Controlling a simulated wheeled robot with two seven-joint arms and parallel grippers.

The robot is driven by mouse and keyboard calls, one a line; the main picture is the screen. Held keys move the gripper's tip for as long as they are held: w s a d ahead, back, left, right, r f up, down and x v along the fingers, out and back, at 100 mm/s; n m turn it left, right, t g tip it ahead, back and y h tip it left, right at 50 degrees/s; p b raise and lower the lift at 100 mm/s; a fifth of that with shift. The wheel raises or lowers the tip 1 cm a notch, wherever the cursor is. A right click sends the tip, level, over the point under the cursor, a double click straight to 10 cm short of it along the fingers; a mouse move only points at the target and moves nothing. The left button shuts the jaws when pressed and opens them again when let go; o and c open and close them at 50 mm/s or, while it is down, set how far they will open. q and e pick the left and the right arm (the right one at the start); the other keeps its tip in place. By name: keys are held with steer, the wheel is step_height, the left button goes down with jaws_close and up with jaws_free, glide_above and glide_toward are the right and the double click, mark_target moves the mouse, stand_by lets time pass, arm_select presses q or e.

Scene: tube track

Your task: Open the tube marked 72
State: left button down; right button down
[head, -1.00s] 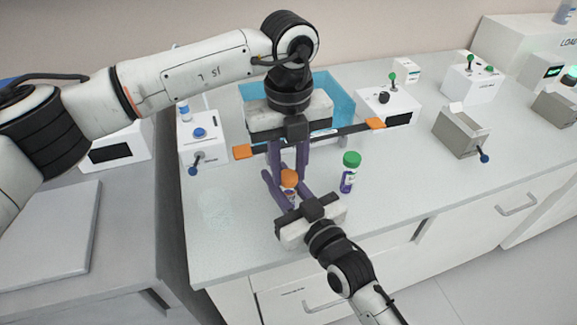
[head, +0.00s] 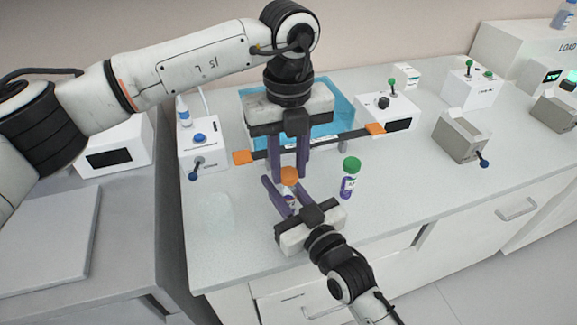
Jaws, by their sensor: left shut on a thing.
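A tube with an orange cap (head: 289,174) and a purple-marked body (head: 290,197) is upright in the middle of the bench; its number is too small to read. My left gripper (head: 290,176) points down from above, with its purple fingers shut on the orange cap. My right gripper (head: 286,184) reaches in from the front, low down, with its fingers on both sides of the tube body and appearing closed on it. The fingers partly hide the tube. A second tube with a green cap (head: 350,178) stands to the right, apart from both grippers; its label is unreadable.
A blue bin (head: 340,95) is behind my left gripper. White devices with knobs stand left (head: 203,150) and right (head: 386,115) of it. A grey block with a lever (head: 460,135) is farther right. The bench front right of the green-capped tube is clear.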

mark_target(288, 173)
arm_select(q)
steer(key=shift+r, duration=2)
arm_select(e)
steer(key=c, duration=1.4)
jaws_free()
